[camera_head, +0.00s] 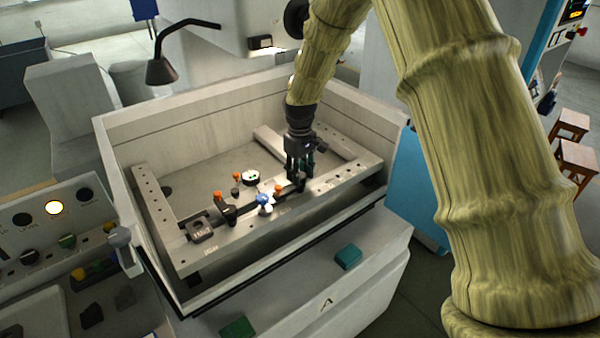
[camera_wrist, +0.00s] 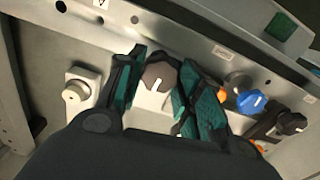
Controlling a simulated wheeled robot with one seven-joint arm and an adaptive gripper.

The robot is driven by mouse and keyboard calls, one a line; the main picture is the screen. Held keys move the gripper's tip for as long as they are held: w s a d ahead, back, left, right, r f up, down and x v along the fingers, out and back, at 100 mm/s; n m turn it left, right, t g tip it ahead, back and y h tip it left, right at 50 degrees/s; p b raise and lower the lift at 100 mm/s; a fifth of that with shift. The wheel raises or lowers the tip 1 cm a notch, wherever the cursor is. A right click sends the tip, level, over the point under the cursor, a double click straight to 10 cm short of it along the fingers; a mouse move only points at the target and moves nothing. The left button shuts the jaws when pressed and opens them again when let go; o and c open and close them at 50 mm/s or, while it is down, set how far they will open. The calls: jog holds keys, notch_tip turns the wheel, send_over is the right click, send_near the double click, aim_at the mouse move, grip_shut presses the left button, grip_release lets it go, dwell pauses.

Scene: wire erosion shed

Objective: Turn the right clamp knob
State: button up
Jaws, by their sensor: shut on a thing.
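The right clamp knob (camera_wrist: 158,75) is a dark round knob with a white pointer mark, between my gripper's fingers in the wrist view. My gripper (camera_wrist: 163,66) is shut on it, with one teal-padded finger on each side. In the head view my gripper (camera_head: 300,182) points down at the right part of the clamp frame's front bar, and the knob there is mostly hidden by the fingers. A second dark knob with a white mark (camera_wrist: 292,122) sits farther along the bar in the wrist view; this left clamp knob also shows in the head view (camera_head: 228,211).
A blue knob (camera_head: 263,200) stands on the bar, left of my gripper, with orange-topped parts (camera_head: 279,189) around it. A pale block with a round post (camera_wrist: 78,88) is beside the fingers. The tank walls (camera_head: 200,110) surround the frame; a lamp (camera_head: 161,70) hangs at the back left.

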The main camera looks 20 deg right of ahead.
jog(key=shift+w+r, duration=0.1)
dwell(0.3)
jog(key=o, duration=1)
jog(key=shift+o, duration=0.2)
notch_tip(320, 180, up, 12)
